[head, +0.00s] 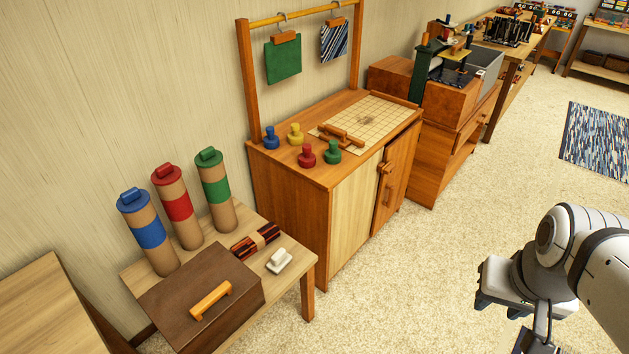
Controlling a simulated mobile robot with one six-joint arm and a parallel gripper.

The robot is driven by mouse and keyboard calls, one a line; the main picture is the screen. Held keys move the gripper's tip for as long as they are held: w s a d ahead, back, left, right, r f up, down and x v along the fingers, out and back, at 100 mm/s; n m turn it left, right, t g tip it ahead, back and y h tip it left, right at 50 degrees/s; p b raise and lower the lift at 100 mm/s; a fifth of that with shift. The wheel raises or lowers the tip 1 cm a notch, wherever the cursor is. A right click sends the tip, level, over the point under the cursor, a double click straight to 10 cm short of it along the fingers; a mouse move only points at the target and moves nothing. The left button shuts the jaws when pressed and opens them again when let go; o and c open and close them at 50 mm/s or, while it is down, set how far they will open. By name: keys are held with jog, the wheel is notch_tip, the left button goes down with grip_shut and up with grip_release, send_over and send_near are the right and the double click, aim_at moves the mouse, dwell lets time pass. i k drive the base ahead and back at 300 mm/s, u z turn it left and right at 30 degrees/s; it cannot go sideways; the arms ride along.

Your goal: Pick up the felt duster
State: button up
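A dark block with red stripes and a tan band across its middle, which looks like the felt duster (255,240), lies on the low wooden table (308,262). It sits behind a small white block and right of a brown box. My gripper (525,315) is at the lower right of the head view, over the carpet and well apart from the table. Its fingers are partly hidden and cut off, so I cannot tell if they are open.
The brown box (180,288) with an orange handle, the white block (279,261) and three upright tubes with blue (149,235), red (178,208) and green (215,190) bands crowd the table. A taller cabinet (350,220) stands behind. Open carpet (400,285) lies between table and arm.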

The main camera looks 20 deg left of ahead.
aim_at(280, 258)
jog(key=u, duration=0.9)
jog(key=i, duration=1.2)
jog(key=u, duration=0.8)
jog(key=k, duration=0.65)
jog(key=u, duration=0.2)
jog(key=i, duration=0.7)
jog(key=z, duration=0.1)
